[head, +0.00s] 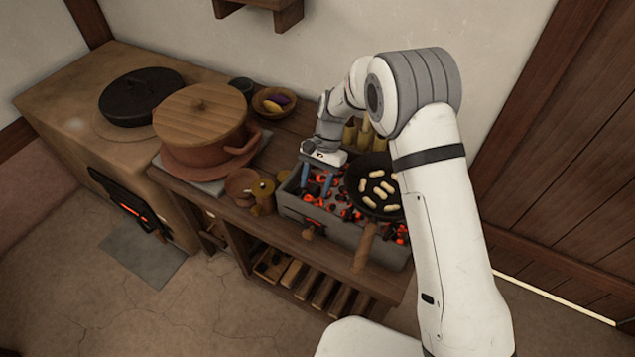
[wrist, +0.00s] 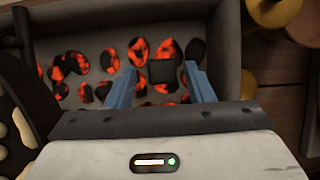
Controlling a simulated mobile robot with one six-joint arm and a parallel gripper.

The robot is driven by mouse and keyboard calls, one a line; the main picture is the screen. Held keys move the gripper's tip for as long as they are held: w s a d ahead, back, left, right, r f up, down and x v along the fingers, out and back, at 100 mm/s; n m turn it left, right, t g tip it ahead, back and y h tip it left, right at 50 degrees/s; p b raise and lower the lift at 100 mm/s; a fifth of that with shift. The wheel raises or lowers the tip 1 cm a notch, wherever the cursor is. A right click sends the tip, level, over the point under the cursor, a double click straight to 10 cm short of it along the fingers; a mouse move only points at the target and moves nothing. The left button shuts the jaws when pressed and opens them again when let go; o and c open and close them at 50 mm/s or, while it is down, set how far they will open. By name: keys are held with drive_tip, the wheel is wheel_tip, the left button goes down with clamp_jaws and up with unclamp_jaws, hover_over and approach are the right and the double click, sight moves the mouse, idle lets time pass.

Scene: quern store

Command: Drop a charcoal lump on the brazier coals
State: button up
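The brazier (head: 325,226) is a grey trough on the wooden bench, filled with black and glowing orange coals (wrist: 138,52). My gripper (head: 317,179) points down over its left part. In the wrist view my gripper (wrist: 162,86) has its two blue fingers apart. A dark, squarish charcoal lump (wrist: 162,72) shows between the fingertips, with a gap on each side, so it is not gripped. It appears to lie among the coals; its exact height is hard to tell. In the head view I cannot make out this lump clearly.
A black pan (head: 353,181) with several pale pieces sits over the brazier's right part, its wooden handle (head: 365,247) pointing forward. A brass jug (head: 262,197) and small bowl (head: 240,184) stand left of the brazier. A lidded clay pot (head: 205,151) is farther left.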

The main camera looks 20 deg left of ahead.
drive_tip(key=v, duration=1.2)
drive_tip(key=shift+r, duration=0.25)
